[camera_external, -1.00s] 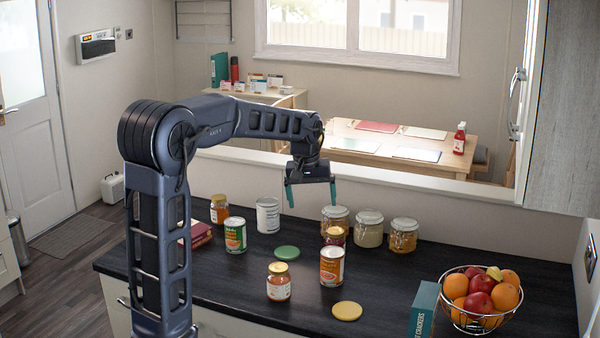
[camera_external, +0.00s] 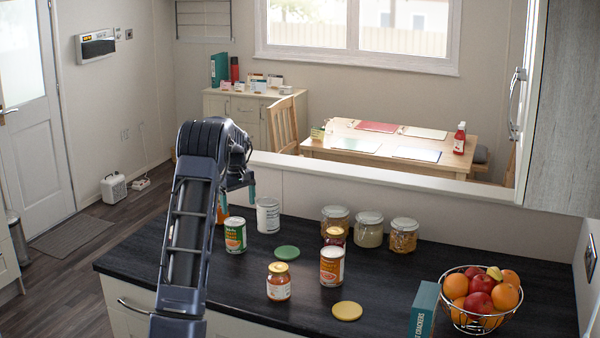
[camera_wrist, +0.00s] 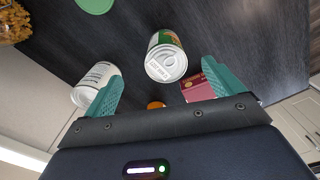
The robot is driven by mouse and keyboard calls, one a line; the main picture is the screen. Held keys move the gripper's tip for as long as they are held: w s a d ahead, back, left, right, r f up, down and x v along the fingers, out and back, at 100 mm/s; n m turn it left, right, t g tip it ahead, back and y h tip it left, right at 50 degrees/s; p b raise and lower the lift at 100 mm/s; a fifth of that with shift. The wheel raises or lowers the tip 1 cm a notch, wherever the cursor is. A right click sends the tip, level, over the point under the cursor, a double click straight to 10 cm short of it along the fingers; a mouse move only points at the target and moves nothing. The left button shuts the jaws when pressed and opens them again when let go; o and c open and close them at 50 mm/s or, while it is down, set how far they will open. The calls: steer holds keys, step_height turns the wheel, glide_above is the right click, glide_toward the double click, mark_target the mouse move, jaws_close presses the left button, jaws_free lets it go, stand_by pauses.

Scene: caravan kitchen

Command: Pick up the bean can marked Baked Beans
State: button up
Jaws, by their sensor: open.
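Three cans stand on the dark counter: a green and orange can (camera_external: 235,236), a white-labelled can (camera_external: 268,216) and an orange and white can (camera_external: 332,267). Their labels are too small to read, so I cannot tell which is marked Baked Beans. In the wrist view the green-labelled can (camera_wrist: 166,58) lies ahead between my fingers, its pale end towards me. The white can (camera_wrist: 97,82) is partly behind the left finger. My gripper (camera_wrist: 162,72) is open and empty. In the external view my arm hides most of it; one teal fingertip (camera_external: 252,192) shows above the cans.
A jar (camera_external: 279,282), a green lid (camera_external: 287,252), a yellow lid (camera_external: 347,311), glass jars (camera_external: 369,230), a crackers box (camera_external: 424,309) and a fruit basket (camera_external: 480,300) occupy the counter.

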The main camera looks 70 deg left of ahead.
mark_target(235, 230)
steer(key=shift+s+a+f, duration=0.7)
steer(key=shift+a, duration=0.2)
steer(key=shift+f+n, duration=0.25)
steer(key=shift+n, duration=0.05)
steer(key=shift+w+a+f, duration=0.1)
steer(key=shift+w+f, duration=0.05)
steer(key=shift+f, duration=5)
steer(key=c, duration=1.4)
